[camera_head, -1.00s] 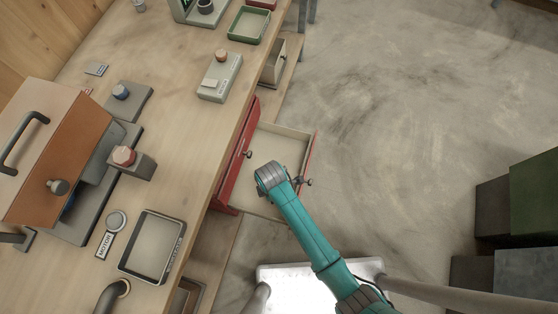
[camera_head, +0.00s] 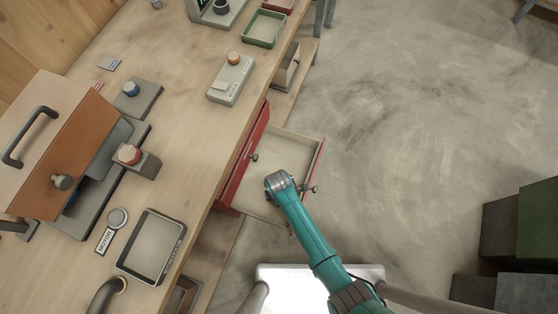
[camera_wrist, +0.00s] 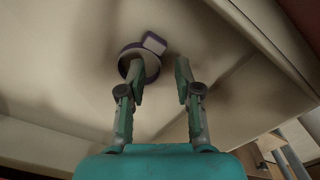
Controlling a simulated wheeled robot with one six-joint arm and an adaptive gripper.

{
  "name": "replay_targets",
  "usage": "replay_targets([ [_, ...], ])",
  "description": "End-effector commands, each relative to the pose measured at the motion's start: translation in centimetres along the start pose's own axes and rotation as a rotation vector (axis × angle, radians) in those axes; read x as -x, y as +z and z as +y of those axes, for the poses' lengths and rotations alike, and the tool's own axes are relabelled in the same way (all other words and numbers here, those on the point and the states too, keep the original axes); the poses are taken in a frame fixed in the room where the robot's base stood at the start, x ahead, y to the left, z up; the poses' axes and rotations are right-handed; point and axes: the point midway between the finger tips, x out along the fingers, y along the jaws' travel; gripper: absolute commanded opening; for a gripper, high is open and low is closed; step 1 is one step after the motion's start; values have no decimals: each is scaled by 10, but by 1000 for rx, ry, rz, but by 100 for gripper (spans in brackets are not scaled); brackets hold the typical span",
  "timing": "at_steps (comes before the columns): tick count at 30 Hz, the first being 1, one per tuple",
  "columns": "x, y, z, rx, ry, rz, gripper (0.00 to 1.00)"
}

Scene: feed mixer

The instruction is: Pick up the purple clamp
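The purple clamp (camera_wrist: 125,60) lies on the pale floor of an open drawer (camera_head: 290,150). It shows in the wrist view as a ring with a small block-like tab at its upper right. My gripper (camera_wrist: 160,68) is open and reaches down into the drawer. Its left finger overlaps the right part of the ring in the picture; I cannot tell whether it touches or is inside the ring. The right finger is to the right of the ring, with nothing between it and the tab.
The drawer's red front (camera_head: 317,170) with a dark knob stands close to my arm. Another red panel (camera_head: 244,160) is on the bench side. The workbench (camera_head: 180,120) holds the mixer, several controls and trays. Open floor (camera_head: 420,130) lies to the right.

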Motion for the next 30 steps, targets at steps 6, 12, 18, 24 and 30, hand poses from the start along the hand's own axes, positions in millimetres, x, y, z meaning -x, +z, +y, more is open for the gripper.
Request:
replay_targets([
  [6, -15, 0, 0, 0, 0, 0, 33],
  [12, -15, 0, 0, 0, 0, 0, 33],
  [18, -15, 0, 0, 0, 0, 0, 0],
  [24, -15, 0, 0, 0, 0, 0, 0],
  [30, -13, 0, 0, 0, 1, 0, 0],
])
